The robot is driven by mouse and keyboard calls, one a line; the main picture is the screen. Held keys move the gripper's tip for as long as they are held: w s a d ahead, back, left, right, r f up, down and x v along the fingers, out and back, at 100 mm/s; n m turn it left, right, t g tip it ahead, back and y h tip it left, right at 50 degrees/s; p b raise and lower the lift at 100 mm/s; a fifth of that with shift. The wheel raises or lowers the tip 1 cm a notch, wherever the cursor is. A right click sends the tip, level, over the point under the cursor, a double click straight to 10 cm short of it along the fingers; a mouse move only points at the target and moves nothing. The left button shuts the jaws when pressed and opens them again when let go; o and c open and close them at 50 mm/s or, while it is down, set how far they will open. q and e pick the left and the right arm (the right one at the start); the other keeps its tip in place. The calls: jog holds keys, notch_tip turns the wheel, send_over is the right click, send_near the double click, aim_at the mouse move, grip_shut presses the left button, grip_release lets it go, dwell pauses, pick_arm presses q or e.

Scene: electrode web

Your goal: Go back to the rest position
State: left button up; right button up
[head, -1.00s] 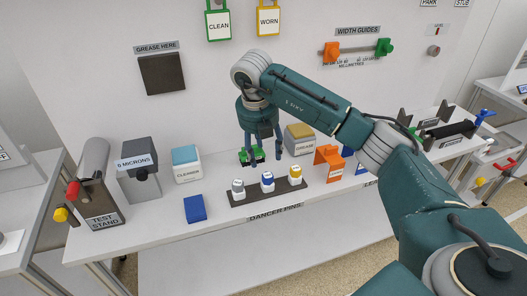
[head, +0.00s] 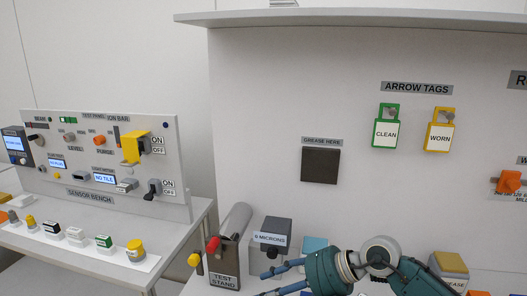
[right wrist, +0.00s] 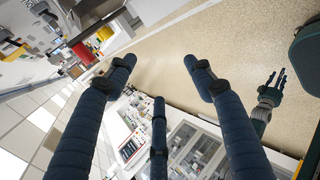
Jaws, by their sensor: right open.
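My right gripper (head: 280,279) is low in the head view, reaching leftward in front of the grey microns block (head: 272,238). Its fingers are spread. In the right wrist view its three dark fingers (right wrist: 159,75) stand apart with nothing between them, and the floor and a distant bench show beyond. Another teal hand (right wrist: 268,95), seemingly my left gripper, hangs at the right of that view; its fingers are too small to judge. The left gripper is outside the head view.
The test stand (head: 225,262) with its red and yellow knobs is left of the right gripper. A sensor bench (head: 100,165) stands at the left, with several small blocks before it. Clean (head: 386,134) and worn (head: 438,138) tags hang on the wall.

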jog(key=s+a+r+m+t+y, duration=0.2)
jog(key=s+a+r+y, duration=0.1)
jog(key=a+r+y, duration=0.6)
jog(key=w+d+r+m+t+h, duration=0.2)
jog(key=w+d+r+m+t, duration=0.1)
jog(key=d+r+m+t, duration=0.55)
jog(key=w+d+f+m+t+h, duration=0.35)
jog(key=d+m+t+h, duration=0.35)
jog(key=d+m+h, duration=0.35)
jog(key=s+d+f+m+g+h, duration=0.3)
jog(key=d+f+m+h, duration=0.1)
jog(key=f, duration=0.4)
jog(key=s+d+f+m+g+h, duration=0.3)
jog(key=d+f+m+h, duration=0.15)
jog(key=f, duration=0.45)
jog(key=s+f+g+y, duration=0.1)
jog(key=s+f+g, duration=0.5)
jog(key=s+f, duration=0.5)
jog(key=s+f+g+y, duration=0.1)
jog(key=s+f+g, duration=0.5)
jog(key=s, duration=0.9)
notch_tip(320, 180, down, 28)
jog(key=s, duration=0.3)
jog(key=s+d+f+g, duration=0.1)
jog(key=s+d+f, duration=0.2)
jog(key=s+f, duration=1.1)
jog(key=shift+s+f, duration=0.4)
jog(key=shift+s, duration=0.8)
